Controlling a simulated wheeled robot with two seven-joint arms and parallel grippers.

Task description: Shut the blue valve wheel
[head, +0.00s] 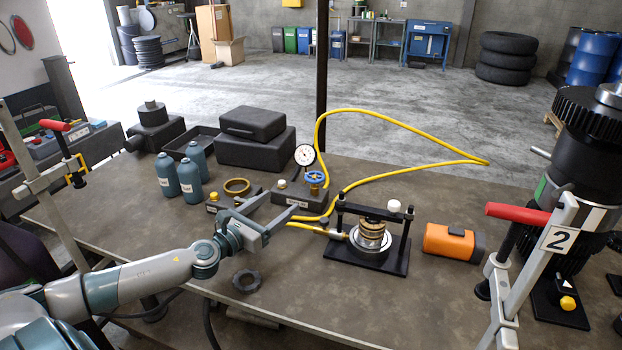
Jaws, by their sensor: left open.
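The blue valve wheel (315,178) sits on top of a brass valve on a dark block (298,194) near the middle of the table. A round white pressure gauge (304,155) stands just behind and left of the wheel. My left gripper (281,206) is open, in front and to the left of the wheel, its two fingers pointing right. Its fingers look apart from the wheel. Whether the valve is open or shut cannot be told from here. My right gripper is not in view.
A yellow hose (372,113) loops behind the valve and to the press fixture (395,257) on the right. A brass ring (237,187), blue-grey bottles (190,181) and black cases (257,152) stand left. An orange device (448,242) lies right.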

